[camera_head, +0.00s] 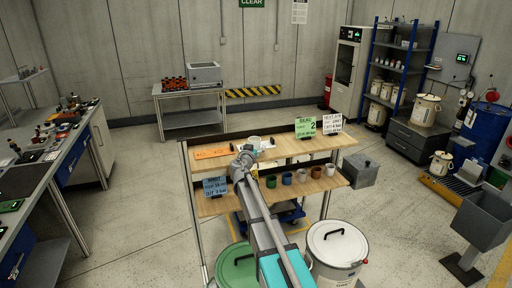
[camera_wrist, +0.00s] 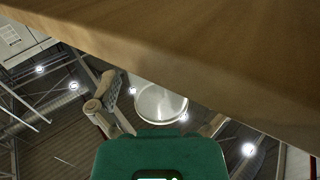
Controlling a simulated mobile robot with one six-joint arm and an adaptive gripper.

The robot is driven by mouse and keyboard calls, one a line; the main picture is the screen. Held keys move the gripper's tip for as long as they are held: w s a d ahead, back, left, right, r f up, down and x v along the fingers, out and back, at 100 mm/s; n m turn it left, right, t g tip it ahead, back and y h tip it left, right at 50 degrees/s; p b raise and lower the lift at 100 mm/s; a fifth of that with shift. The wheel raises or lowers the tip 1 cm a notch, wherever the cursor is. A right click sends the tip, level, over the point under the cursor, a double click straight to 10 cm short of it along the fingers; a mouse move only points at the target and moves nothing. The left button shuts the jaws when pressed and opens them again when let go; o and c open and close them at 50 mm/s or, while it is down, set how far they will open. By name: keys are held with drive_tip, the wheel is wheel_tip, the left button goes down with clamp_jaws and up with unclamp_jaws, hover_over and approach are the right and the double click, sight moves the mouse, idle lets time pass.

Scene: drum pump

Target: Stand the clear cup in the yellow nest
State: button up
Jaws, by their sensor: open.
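My gripper (camera_head: 246,152) is at the upper shelf of the trolley, seen mostly from behind. Just behind it, a pale, see-through-looking cup (camera_head: 254,141) shows, partly hidden by the gripper. In the wrist view my gripper (camera_wrist: 160,112) is open, with one finger on each side. A round translucent shape, probably the clear cup (camera_wrist: 160,100), shows between the fingers; I cannot tell whether they touch it.
The upper shelf (camera_head: 295,148) carries an orange mat (camera_head: 212,153) and a green sign (camera_head: 305,126). A wooden edge (camera_wrist: 220,50) crosses the wrist view close by. A lidded white drum (camera_head: 337,245) stands in front.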

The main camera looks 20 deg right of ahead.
drive_tip(key=shift+r, duration=0.2)
drive_tip(key=v, duration=1.2)
idle(0.4)
drive_tip(key=shift+s+d+f, duration=0.1)
drive_tip(key=shift+s, duration=0.05)
